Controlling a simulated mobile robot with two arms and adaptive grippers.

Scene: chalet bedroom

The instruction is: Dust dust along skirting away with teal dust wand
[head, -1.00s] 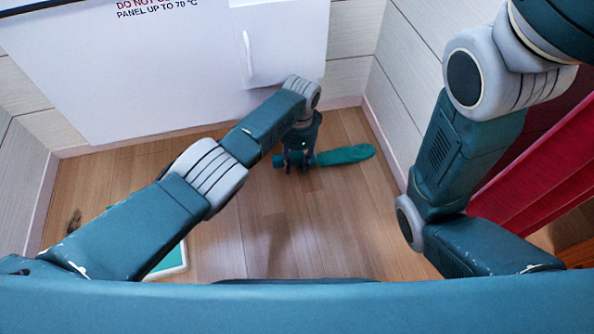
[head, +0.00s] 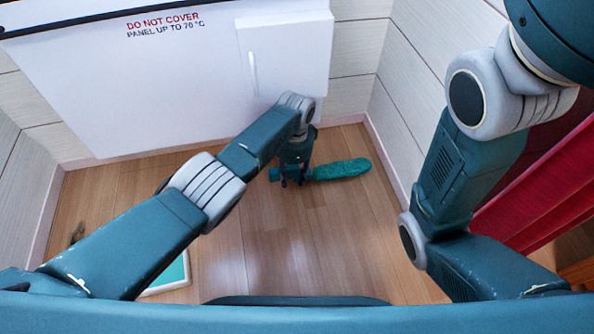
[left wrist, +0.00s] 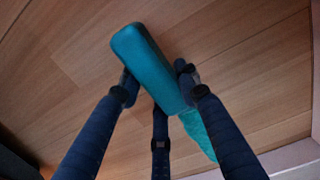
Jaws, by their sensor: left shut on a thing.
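The teal dust wand (head: 342,169) lies low, close to or on the floor, pointing right toward the wall corner. My left gripper (head: 291,180) is shut on its handle end, and the fuzzy head sticks out to the right. In the left wrist view, the gripper fingers (left wrist: 160,90) close around the smooth teal handle (left wrist: 148,62), with the fuzzy head (left wrist: 198,135) beyond them. A dark dust smudge (head: 77,232) lies on the floor near the left skirting, partly hidden by my left arm. My right arm shows, but its gripper is out of view.
A white heater panel (head: 150,90) with warning text stands at the back wall. Pale skirting (head: 48,208) runs along the walls. A white-rimmed green tray or mat (head: 172,276) lies partly under my left arm. Red fabric (head: 540,190) hangs at right. The middle floor is clear.

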